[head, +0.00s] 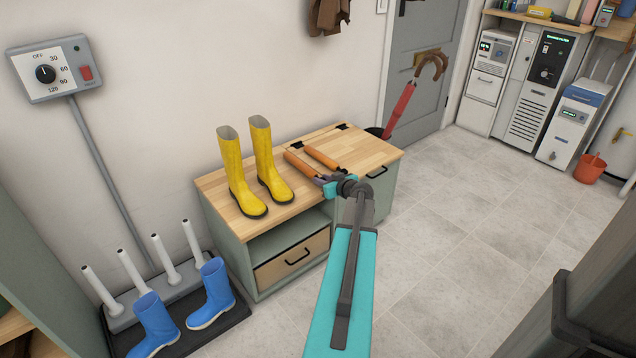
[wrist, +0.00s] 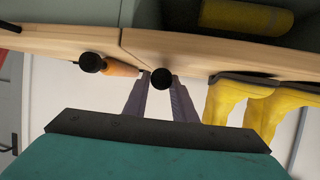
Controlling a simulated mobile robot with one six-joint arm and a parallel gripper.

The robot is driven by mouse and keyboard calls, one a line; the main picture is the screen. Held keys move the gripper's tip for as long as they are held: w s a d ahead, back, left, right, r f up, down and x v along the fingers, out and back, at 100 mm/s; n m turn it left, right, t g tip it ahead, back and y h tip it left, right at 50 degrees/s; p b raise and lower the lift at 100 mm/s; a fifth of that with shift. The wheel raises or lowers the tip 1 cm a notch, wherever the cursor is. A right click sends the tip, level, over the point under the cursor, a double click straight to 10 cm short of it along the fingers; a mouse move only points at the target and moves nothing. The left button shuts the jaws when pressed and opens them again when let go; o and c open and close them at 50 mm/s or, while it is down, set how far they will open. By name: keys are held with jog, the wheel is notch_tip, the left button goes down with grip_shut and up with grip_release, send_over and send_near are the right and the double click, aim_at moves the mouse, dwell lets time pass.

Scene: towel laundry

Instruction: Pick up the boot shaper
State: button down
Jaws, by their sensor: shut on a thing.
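Two orange boot shapers lie side by side on the wooden top of the bench (head: 368,147). The left one (head: 299,164) is nearer the yellow boots, and my gripper (head: 326,181) is shut on its near end. In the wrist view its round black end (wrist: 161,79) sits between my two fingers (wrist: 160,100). The other shaper (head: 321,157) lies to its right; in the wrist view its black end and orange body (wrist: 118,68) are beside my fingers, apart from them. I cannot tell whether the held shaper is clear of the bench top.
Yellow boots (head: 263,160) stand left of the shapers. A red umbrella (head: 401,108) is beyond the bench's right end. Blue boots (head: 212,290) and a boot dryer with white tubes (head: 126,268) are at lower left.

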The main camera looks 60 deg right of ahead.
notch_tip(320, 180, up, 3)
jog(key=shift+f+p, duration=0.15)
jog(key=shift+p, duration=0.15)
jog(key=s+a+r+p, duration=0.1)
jog(key=s+a+p, duration=0.1)
jog(key=s+a, duration=0.7)
jog(key=shift+s, duration=2.1)
jog(key=shift+r, duration=0.1)
jog(key=shift+r, duration=0.1)
